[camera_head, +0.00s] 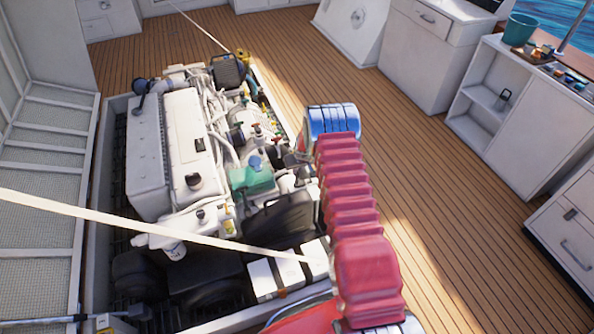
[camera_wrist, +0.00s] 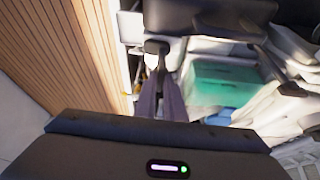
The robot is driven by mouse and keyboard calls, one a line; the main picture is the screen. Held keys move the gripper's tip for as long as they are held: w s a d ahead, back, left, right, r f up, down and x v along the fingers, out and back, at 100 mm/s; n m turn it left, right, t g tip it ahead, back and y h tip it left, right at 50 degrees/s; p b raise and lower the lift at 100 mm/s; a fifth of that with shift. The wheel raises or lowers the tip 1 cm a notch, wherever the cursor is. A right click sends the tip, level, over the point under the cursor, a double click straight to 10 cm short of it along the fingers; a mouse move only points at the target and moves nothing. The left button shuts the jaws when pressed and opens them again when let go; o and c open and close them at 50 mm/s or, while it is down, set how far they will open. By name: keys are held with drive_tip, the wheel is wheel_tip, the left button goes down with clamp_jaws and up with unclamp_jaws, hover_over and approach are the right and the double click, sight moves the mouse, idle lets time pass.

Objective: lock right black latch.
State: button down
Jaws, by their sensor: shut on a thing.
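My gripper (camera_wrist: 160,65) reaches forward in the wrist view, its two dark fingers converging on a small black latch (camera_wrist: 157,46). The fingers are shut on this latch at the engine's edge, beside the wooden deck. The fingertips hide part of it, so I cannot tell its exact angle. In the head view my arm and its blue wrist reach over the right side of the engine (camera_head: 185,140). The fingers there are small and mostly hidden, and I cannot make out the latch.
A teal box (camera_wrist: 222,82) lies right of the fingers in the wrist view; it also shows on the engine in the head view (camera_head: 252,178). A dark part (camera_wrist: 205,15) lies just beyond the fingers. Wooden deck (camera_head: 440,200) right of the hatch is clear. White cabinets (camera_head: 510,110) stand farther right.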

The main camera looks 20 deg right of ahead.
drive_tip(key=shift+a+m+g+h, duration=0.15)
drive_tip(key=shift+m+h, duration=0.4)
drive_tip(key=shift+m, duration=0.85)
drive_tip(key=shift+a+m+g+h, duration=0.1)
drive_tip(key=shift+m+g+h, duration=0.3)
drive_tip(key=shift+m, duration=1)
drive_tip(key=m+g, duration=0.1)
drive_tip(key=m, duration=0.3)
drive_tip(key=m+g+h, duration=0.1)
drive_tip(key=m, duration=0.2)
drive_tip(key=m+g+h, duration=0.1)
drive_tip(key=m, duration=0.3)
drive_tip(key=shift+w+a+m+g, duration=0.2)
drive_tip(key=shift+w+m+g, duration=0.1)
drive_tip(key=shift+w, duration=0.1)
drive_tip(key=c, duration=1.8)
unclamp_jaws()
drive_tip(key=shift+c, duration=0.2)
